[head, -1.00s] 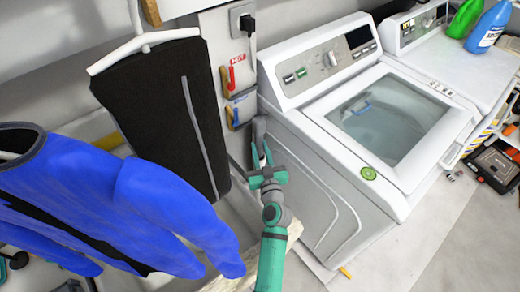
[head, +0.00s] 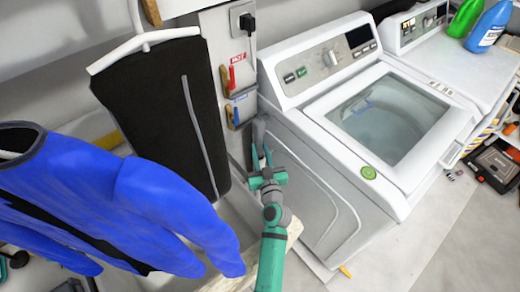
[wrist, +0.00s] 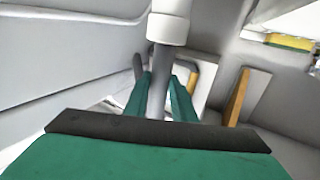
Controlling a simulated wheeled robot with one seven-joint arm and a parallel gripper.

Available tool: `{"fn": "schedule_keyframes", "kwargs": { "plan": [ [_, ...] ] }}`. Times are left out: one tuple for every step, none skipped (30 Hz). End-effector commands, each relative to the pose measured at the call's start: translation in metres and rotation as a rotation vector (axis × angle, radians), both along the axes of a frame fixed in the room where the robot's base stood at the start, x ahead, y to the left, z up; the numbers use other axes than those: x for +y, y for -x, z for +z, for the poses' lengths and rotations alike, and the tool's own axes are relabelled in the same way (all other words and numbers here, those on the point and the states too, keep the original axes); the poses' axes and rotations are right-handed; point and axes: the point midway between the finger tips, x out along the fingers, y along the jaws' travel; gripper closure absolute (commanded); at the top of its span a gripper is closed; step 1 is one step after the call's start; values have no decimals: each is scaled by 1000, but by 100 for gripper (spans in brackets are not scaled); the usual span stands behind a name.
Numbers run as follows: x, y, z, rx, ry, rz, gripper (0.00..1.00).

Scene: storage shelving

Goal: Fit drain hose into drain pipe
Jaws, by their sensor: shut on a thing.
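My gripper (head: 262,158) is down in the gap between the wall and the left side of the washing machine (head: 330,185). In the wrist view its two green fingers (wrist: 161,80) are shut on a grey tube, which looks like the drain hose (wrist: 158,90). The hose meets a white collared cylinder (wrist: 168,28) at the top of the wrist view, perhaps the drain pipe. I cannot tell how deep they fit together. In the head view a grey upright piece (head: 259,130) shows just above the fingers, partly hidden by them.
The hot and cold valves (head: 231,80) and a plugged outlet (head: 242,20) are on the wall above. A black garment (head: 150,110) on a hanger and a blue garment (head: 170,205) hang close on the left. Open floor (head: 440,240) lies at the lower right.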

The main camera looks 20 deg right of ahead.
Motion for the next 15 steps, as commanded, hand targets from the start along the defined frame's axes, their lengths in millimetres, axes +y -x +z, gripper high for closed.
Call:
{"fn": "schedule_keyframes", "kwargs": {
  "plan": [
    [0, 0, -1, 0, 0, 0, 100],
    [0, 0, -2, 0, 0, 0, 100],
    [0, 0, -3, 1, 0, 0, 100],
    [0, 0, -4, 1, 0, 0, 100],
    [0, 0, -4, 1, 0, 0, 100],
    [0, 0, -5, 1, -1, 0, 100],
    [0, 0, -6, 1, -1, -1, 100],
    [0, 0, -7, 1, -1, -1, 100],
    [0, 0, -7, 1, 0, -1, 100],
    [0, 0, -8, 1, 0, -1, 100],
    [0, 0, -9, 1, 0, -1, 100],
    [0, 0, -9, 1, 0, -1, 100],
    [0, 0, -10, 1, 0, 0, 100],
    [0, 0, -11, 1, 0, 0, 100],
    [0, 0, -11, 1, -1, 0, 100]
  ]
}}
